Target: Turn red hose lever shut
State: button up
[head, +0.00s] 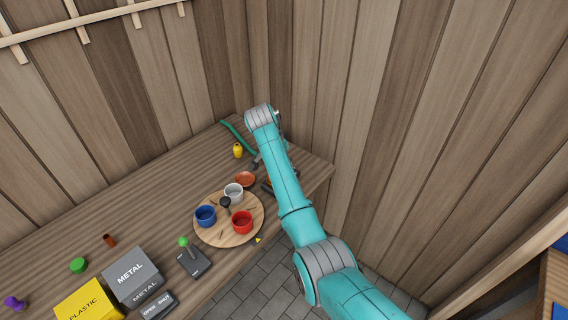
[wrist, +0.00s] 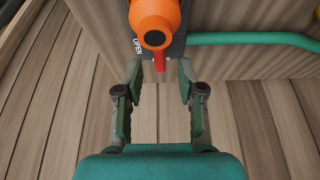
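The red lever (wrist: 159,62) shows in the wrist view, sticking down from under a round orange part (wrist: 154,18) with a dark centre. It sits on a dark plate (wrist: 176,48) lettered OPEN left of the lever; other lettering behind the lever is hidden. My gripper (wrist: 159,74) is open and empty, one finger on each side of the lever's line. The lever's tip shows between the fingertips, with gaps on both sides; I cannot tell the depth. The green hose (wrist: 250,38) runs off to the right, and in the head view (head: 237,136) lies at the bench's back. My arm partly hides the valve there.
A round wooden board (head: 215,236) holds blue (head: 206,215), white (head: 233,191) and red (head: 242,221) cups. An orange dish (head: 245,178) and a yellow bottle (head: 238,150) stand near my arm. A green-knobbed lever box (head: 190,258) is nearer. Plank walls close in behind.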

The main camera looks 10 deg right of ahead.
jog(key=v, duration=1)
jog(key=shift+r, duration=0.1)
